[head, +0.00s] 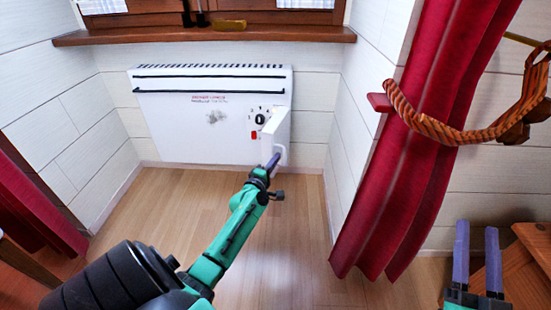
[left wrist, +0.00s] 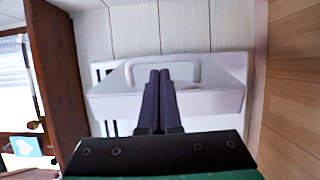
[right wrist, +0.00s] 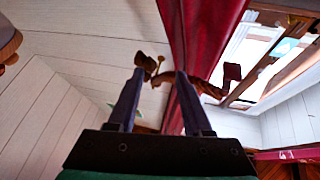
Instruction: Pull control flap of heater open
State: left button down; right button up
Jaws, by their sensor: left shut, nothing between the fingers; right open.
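The white heater (head: 205,135) is fixed low on the wall under the window. Its control flap (head: 276,124) at the right end stands out from the front, partly open, with a dial (head: 260,119) and a red switch (head: 254,135) visible beside it. The flap's loop handle (head: 283,153) is at its lower edge. My left gripper (head: 274,160) is shut and empty at the handle. In the left wrist view the closed fingers (left wrist: 160,74) overlap the flap (left wrist: 218,97) near the handle (left wrist: 190,62); I cannot tell whether they touch. My right gripper (head: 477,226) is open and empty, far right.
A wooden window sill (head: 205,36) runs above the heater. A red curtain (head: 400,150) with an orange rope tieback (head: 450,135) hangs to the right. A wooden piece of furniture (head: 530,265) stands beside my right gripper. The wooden floor (head: 300,230) before the heater is clear.

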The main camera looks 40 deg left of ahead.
pick_arm(q)
jog(key=w+d+n+y+p, duration=0.1)
jog(key=w+d+y+p, duration=0.1)
jog(key=w+d, duration=0.3)
jog(key=d+p, duration=0.1)
jog(key=d, duration=0.2)
jog(key=shift+w+g+p, duration=0.4)
pick_arm(e)
jog(key=s+a+f+g+h, duration=0.1)
jog(key=s+f+g, duration=0.4)
jog(key=f, duration=0.8)
jog(key=s+a+f+m+g+h, duration=0.1)
jog(key=s+f+g, duration=0.4)
jog(key=f, duration=0.8)
jog(key=s, duration=0.2)
jog(key=shift+s+f, duration=0.3)
jog(key=shift+s, duration=0.1)
jog(key=shift+a, duration=0.1)
